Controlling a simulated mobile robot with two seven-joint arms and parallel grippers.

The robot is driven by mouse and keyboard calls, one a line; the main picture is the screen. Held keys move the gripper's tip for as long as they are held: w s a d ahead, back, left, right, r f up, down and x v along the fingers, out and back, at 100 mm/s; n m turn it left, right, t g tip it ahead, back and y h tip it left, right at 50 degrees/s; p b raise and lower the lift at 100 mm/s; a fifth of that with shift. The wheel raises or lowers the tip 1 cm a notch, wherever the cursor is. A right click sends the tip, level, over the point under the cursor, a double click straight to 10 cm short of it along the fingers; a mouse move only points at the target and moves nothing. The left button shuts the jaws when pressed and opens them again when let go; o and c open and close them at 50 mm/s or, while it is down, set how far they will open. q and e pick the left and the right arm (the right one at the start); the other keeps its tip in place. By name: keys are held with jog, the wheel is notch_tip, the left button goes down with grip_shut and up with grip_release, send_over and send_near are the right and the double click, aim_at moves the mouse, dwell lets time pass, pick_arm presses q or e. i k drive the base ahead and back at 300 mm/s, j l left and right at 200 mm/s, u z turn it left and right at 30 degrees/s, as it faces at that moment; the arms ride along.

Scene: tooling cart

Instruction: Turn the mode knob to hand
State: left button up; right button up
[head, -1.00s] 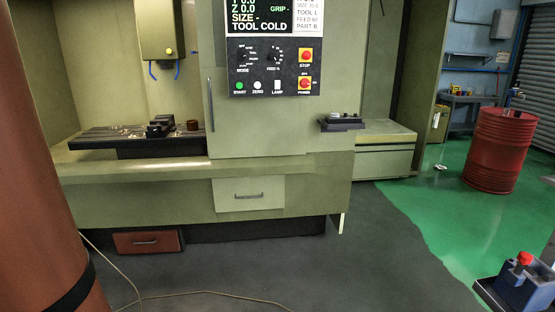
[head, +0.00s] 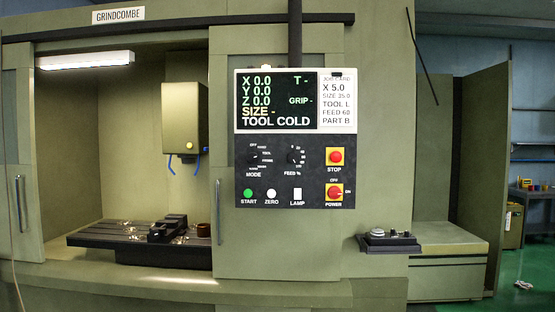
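The mode knob (head: 252,157) is a small black dial at the left of the black control panel (head: 310,180), under the screen, with tiny labels around it and MODE printed below. Its pointer direction and most labels are too small to read surely. The screen (head: 276,101) shows X, Y and Z at 0.0, SIZE -, GRIP - and TOOL COLD. Neither of my grippers is in the head view.
The feed dial (head: 293,156), red stop button (head: 335,157), red power switch (head: 334,193), green start button (head: 248,193), white zero button (head: 271,193) and lamp switch (head: 297,194) share the panel. A shelf with small tools (head: 388,242) juts out at right.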

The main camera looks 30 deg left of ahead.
aim_at(252, 157)
jog(key=i+l+u, duration=0.15)
jog(key=i, duration=0.5)
jog(key=i+l+u, duration=0.15)
jog(key=i, duration=0.5)
jog(key=i+l+u, duration=0.15)
jog(key=i+u, duration=0.3)
jog(key=i+l+u, duration=0.25)
jog(key=i+u, duration=0.2)
jog(key=i+l+u, duration=0.3)
jog(key=l, duration=0.25)
jog(key=i, duration=0.05)
